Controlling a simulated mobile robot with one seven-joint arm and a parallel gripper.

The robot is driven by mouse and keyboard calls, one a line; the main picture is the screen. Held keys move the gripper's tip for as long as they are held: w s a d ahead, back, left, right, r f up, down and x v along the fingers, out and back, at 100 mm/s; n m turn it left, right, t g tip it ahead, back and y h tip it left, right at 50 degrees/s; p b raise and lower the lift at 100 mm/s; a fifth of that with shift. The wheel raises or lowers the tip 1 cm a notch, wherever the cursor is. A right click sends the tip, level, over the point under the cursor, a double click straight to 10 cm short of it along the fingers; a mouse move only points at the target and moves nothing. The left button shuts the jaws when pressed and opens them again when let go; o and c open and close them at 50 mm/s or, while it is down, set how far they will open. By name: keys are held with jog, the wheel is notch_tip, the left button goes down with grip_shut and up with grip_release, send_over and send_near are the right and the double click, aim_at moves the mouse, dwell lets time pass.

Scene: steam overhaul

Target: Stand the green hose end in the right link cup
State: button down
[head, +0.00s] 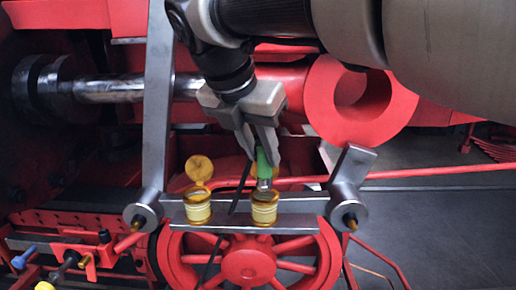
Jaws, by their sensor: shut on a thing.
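My gripper (262,150) points down and is shut on the green hose end (264,164). The hose end looks about upright, with its grey metal tip downward. The tip is at the mouth of the right link cup (264,211), a yellow ribbed cup with an amber rim. I cannot tell whether the tip is inside the cup or just above or behind its rim. A thin black hose (238,194) hangs beside the gripper and runs down between the cups. The left link cup (198,210) looks alike, with a round amber lid (199,168) raised behind it.
The cups sit on a grey metal link bar (300,205). A tall grey lever (159,95) rises at its left, and a short tilted arm (352,165) stands at its right. A red wheel (247,262) is below. Red-handled valves (68,258) are at lower left.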

aim_at(261, 175)
jog(key=shift+f+b, duration=0.4)
jog(key=shift+f, duration=0.15)
jog(key=shift+f+b, duration=1.1)
jog(key=shift+f, duration=0.8)
jog(key=shift+f, duration=0.25)
jog(key=c, duration=1.3)
grip_release()
jog(key=shift+c, duration=0.2)
